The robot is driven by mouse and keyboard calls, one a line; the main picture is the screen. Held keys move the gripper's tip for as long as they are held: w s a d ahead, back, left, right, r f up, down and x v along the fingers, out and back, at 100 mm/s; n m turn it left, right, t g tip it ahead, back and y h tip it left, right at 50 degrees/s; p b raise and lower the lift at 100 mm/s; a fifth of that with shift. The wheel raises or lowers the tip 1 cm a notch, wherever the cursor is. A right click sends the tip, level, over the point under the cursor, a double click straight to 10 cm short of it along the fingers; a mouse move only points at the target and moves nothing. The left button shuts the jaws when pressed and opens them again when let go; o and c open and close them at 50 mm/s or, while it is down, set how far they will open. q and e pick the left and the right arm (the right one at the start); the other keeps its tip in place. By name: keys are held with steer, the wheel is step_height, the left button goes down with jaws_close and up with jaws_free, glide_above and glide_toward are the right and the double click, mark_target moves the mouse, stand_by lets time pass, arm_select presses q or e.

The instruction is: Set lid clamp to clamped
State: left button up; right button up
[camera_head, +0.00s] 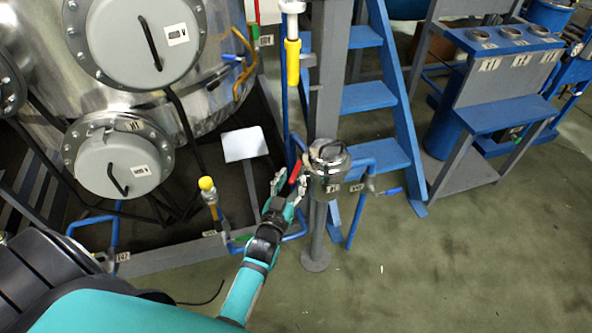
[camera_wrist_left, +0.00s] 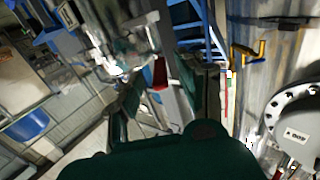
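A small steel vessel (camera_head: 331,182) with a round lid (camera_head: 327,151) is mounted on a grey post. A red handle (camera_head: 295,171), which looks like the lid clamp's lever, sticks up at the vessel's left side. My left gripper (camera_head: 287,184) is just left of the vessel, its fingers apart on either side of the red handle. In the left wrist view the red handle (camera_wrist_left: 160,73) shows beyond the spread fingers. I cannot tell whether a finger touches it. The vessel is blurred in that view. My right gripper is not in view.
A large tank with round grey hatches (camera_head: 118,165) fills the left. A yellow-knobbed valve (camera_head: 206,184) and a white panel (camera_head: 244,144) stand near my arm. Blue stairs (camera_head: 378,100) rise behind the vessel. The floor (camera_head: 440,265) at lower right is clear.

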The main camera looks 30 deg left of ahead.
arm_select(q)
steer(key=shift+s+d, duration=0.2)
steer(key=shift+s, duration=0.7)
